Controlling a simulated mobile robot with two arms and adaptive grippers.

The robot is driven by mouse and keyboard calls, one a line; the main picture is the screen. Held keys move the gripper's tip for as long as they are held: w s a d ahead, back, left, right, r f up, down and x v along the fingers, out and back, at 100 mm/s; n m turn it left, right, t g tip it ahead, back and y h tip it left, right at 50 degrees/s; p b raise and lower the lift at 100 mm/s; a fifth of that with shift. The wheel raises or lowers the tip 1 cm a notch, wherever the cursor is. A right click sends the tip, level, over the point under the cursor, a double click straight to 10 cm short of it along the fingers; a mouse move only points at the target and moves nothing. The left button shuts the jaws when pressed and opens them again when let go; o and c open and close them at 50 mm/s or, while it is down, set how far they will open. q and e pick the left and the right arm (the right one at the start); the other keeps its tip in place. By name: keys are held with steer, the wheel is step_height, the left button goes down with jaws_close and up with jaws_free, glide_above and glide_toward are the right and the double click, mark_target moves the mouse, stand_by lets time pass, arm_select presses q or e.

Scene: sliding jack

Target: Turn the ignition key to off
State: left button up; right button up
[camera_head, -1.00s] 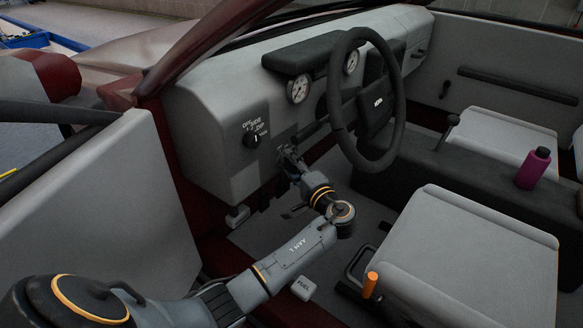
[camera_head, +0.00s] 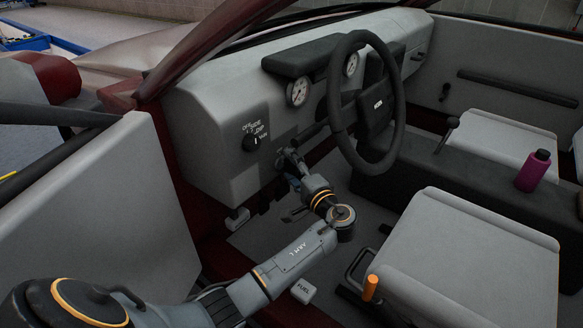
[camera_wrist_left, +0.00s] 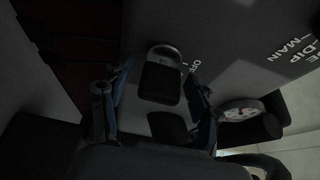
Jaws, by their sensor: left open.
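The ignition key shows in the left wrist view as a dark, squarish key head (camera_wrist_left: 160,84) in front of a pale ring-shaped lock (camera_wrist_left: 165,52) on the dash panel. A white "OFF" label (camera_wrist_left: 196,64) is printed just right of the lock. My left gripper (camera_wrist_left: 155,80) is open, with one finger on each side of the key head and visible gaps between. In the head view my left gripper (camera_head: 290,157) is at the lower dash, left of the steering column, and the key is hidden there. My right gripper is not in view.
The steering wheel (camera_head: 368,100) is right of the gripper. A dark light-selector knob (camera_head: 251,142) is on the dash to its left. The driver's seat (camera_head: 470,245) and an orange-topped lever (camera_head: 370,287) are to the lower right. A purple bottle (camera_head: 533,172) stands on the console.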

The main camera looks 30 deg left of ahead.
arm_select(q)
steer(key=v, duration=1.2)
steer(key=shift+f, duration=0.1)
